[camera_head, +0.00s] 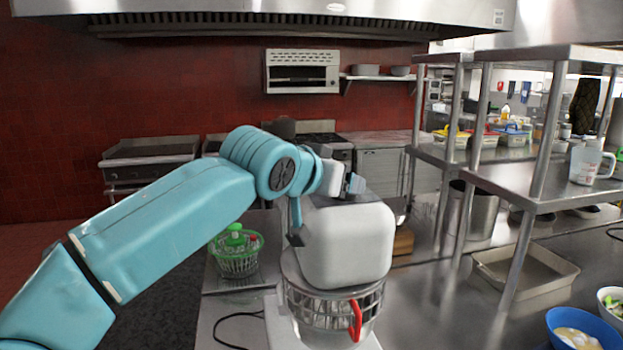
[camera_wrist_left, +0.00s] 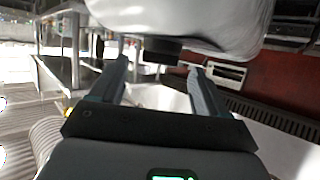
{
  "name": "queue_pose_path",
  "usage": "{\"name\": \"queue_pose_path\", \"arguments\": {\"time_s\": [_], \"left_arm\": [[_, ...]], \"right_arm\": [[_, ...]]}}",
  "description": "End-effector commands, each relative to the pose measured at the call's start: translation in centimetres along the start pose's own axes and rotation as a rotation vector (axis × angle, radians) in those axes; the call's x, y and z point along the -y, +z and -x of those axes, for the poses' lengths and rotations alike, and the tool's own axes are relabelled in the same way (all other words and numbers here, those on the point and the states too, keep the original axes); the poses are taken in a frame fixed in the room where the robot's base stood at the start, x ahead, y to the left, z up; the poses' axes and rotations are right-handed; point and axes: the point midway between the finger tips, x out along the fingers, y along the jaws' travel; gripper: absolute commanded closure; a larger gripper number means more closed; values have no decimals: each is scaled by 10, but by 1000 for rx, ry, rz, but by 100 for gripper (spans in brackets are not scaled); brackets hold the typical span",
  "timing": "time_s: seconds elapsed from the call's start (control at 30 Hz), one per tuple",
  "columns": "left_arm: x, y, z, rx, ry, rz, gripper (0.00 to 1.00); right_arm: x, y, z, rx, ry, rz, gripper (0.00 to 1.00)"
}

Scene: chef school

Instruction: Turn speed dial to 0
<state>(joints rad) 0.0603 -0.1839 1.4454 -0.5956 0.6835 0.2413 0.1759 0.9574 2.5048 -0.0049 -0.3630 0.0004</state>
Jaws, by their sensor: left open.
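The mixer (camera_head: 347,245) stands in the middle of the head view, with a rounded pale grey head above a wire-guarded bowl. My left gripper (camera_head: 322,208) is at the upper left side of the mixer head. Its wrist and the mixer partly hide the fingers. In the left wrist view the mixer head (camera_wrist_left: 190,22) fills the top. A dark knob-like part (camera_wrist_left: 162,48), probably the speed dial, sticks out from it. My left gripper (camera_wrist_left: 159,68) is open, with the knob between the fingertips in the picture. I cannot tell whether they touch it. Dial markings are not readable.
A red handle (camera_head: 355,320) hangs on the mixer's bowl guard. A steel shelf (camera_head: 540,185) with a measuring jug (camera_head: 590,162) is on the right. A tray (camera_head: 525,272) and blue bowl (camera_head: 582,328) sit on the right counter.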

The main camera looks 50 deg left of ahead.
Motion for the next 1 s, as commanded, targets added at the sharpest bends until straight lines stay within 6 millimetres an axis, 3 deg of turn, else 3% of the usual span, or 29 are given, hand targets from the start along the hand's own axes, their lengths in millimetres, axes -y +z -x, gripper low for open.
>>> {"name": "queue_pose_path", "arguments": {"time_s": [0.3,0.5,0.7,1.0], "left_arm": [[-1,1,86,-6,7,1,25],[-2,0,123,0,7,0,25],[-1,1,137,3,3,1,25],[0,1,138,3,0,2,25]], "right_arm": [[-6,0,-16,0,0,0,57],[-5,0,-14,0,0,0,57],[-5,0,-14,0,0,0,57],[-5,0,-14,0,0,0,57]]}}
